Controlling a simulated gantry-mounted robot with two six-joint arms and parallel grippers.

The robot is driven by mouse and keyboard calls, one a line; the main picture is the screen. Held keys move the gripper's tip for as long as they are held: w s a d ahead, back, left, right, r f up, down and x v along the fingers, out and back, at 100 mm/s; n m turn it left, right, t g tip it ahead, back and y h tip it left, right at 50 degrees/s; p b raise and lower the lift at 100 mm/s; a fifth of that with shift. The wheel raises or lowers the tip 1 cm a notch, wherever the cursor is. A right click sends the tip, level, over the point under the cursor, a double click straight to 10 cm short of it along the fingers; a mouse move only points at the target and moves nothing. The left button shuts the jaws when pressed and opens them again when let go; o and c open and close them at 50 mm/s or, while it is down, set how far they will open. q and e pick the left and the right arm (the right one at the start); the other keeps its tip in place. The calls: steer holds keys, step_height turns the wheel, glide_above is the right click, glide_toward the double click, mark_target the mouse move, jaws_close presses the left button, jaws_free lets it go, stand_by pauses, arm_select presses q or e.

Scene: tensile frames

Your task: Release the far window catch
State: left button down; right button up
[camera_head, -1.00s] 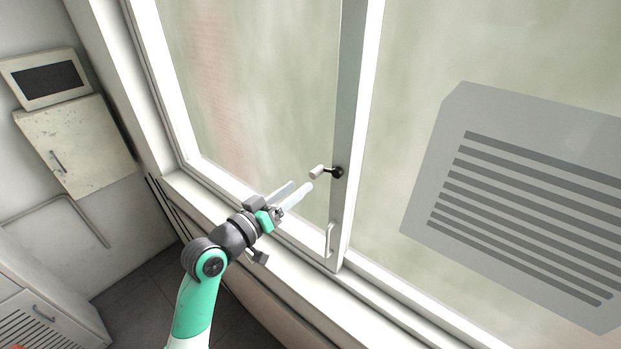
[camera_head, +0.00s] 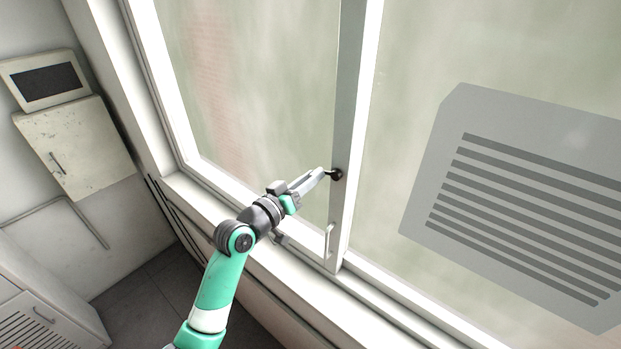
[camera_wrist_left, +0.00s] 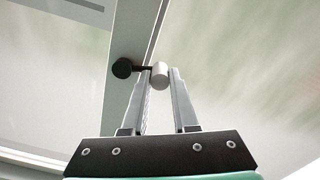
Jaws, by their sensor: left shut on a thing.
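The window catch has a black pivot (camera_head: 337,174) on the grey-white window post (camera_head: 349,120). In the left wrist view the round black pivot (camera_wrist_left: 122,68) joins by a short dark arm to a pale cylindrical knob (camera_wrist_left: 160,76). My left gripper (camera_head: 316,176) is at the catch and shut on the knob, which sits between its fingertips in the left wrist view (camera_wrist_left: 160,82). In the head view the fingers mostly hide the knob. My right gripper is in neither view.
A white pull handle (camera_head: 328,241) stands lower on the same post. The window sill (camera_head: 300,285) runs below my left arm. A grey slatted panel (camera_head: 520,200) shows at the right. A wall cabinet (camera_head: 75,148) is at the left, away from the arm.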

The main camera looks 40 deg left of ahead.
arm_select(q)
steer(key=shift+r+m+b, duration=0.45)
steer(key=shift+m+b, duration=0.35)
steer(key=shift+m, duration=0.4)
steer(key=shift+r+m, duration=0.3)
steer(key=shift+m, duration=0.2)
steer(key=c, duration=0.7)
jaws_free()
steer(key=shift+s, duration=0.1)
